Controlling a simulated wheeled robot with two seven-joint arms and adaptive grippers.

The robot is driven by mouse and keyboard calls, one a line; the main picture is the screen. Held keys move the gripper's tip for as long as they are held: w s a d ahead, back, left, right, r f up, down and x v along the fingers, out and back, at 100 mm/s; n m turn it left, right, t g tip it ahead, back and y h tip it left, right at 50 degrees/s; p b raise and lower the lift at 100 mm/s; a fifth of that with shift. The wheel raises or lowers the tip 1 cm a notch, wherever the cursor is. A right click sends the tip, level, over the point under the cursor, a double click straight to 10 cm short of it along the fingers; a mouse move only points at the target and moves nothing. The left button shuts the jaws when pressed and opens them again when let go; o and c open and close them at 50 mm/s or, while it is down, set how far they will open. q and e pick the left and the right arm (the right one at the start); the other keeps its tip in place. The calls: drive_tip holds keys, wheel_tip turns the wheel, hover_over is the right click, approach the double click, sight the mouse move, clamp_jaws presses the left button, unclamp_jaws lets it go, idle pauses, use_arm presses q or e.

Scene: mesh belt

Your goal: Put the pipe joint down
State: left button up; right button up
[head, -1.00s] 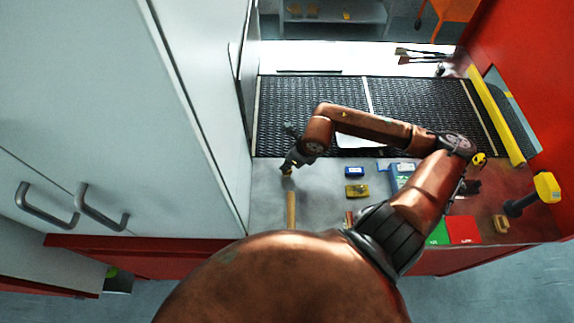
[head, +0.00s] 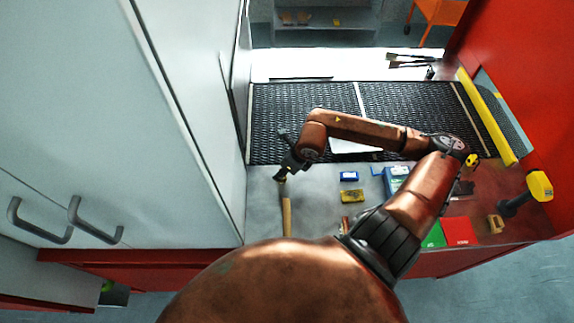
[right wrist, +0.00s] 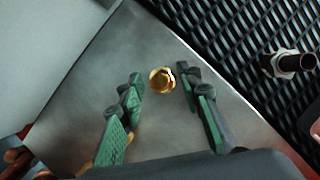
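The pipe joint (right wrist: 162,80) is a small brass-coloured round fitting in the right wrist view, on or just above the grey metal worktop (right wrist: 75,100). My right gripper (right wrist: 163,87) has its green-padded fingers apart on either side of it, with gaps visible on both sides. In the head view my right gripper (head: 284,172) is low over the left part of the worktop, near the cabinet. The joint is too small and too covered to make out clearly there. My left gripper is not in view.
A wooden handle (head: 286,215) lies just in front of the gripper. The black mesh belt (head: 300,110) runs behind. A dark cylinder with a silver ring (right wrist: 288,64) is over the belt side.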

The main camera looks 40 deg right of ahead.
drive_tip(key=v, duration=1.1)
drive_tip(key=shift+r, duration=0.25)
